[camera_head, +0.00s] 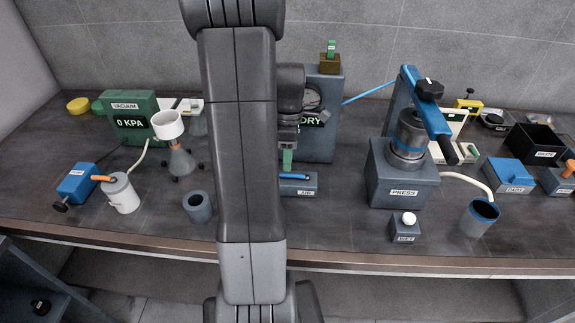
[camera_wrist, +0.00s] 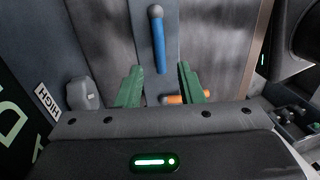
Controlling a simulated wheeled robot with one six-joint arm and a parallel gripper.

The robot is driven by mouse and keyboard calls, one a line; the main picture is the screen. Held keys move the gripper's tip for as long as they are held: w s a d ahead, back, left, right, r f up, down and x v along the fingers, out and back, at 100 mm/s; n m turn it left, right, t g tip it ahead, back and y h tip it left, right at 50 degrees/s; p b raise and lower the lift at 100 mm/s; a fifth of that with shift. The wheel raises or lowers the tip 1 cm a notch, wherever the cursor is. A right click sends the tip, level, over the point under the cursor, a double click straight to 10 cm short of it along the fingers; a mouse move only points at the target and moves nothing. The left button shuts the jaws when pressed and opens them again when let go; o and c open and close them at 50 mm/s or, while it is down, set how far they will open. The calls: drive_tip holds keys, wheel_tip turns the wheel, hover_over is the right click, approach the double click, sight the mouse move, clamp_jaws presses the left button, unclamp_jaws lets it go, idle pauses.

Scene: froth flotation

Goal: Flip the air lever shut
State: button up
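The air lever is a blue bar (camera_head: 294,176) on a small grey block labelled AIR (camera_head: 306,191) near the middle of the bench, partly hidden by my arm. In the wrist view the lever (camera_wrist: 159,50) is a blue rod with a grey ball end, pointing up the picture. My gripper (camera_wrist: 159,72) is open, with its green fingers apart on either side of the lever's lower part. Nothing is seen clamped between them. In the head view a green finger (camera_head: 287,160) shows just above the block. An orange cylinder (camera_wrist: 185,99) lies behind the right finger.
A press (camera_head: 405,173) stands to the right, a grey cup (camera_head: 197,207) to the left. Bare bench lies in front of the block.

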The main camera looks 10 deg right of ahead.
sight(291, 176)
drive_tip(key=shift+s+f, duration=0.2)
drive_tip(key=shift+f, duration=0.65)
drive_tip(key=shift+s+f, duration=0.15)
drive_tip(key=shift+f, duration=0.65)
clamp_jaws()
drive_tip(key=shift+a, duration=0.1)
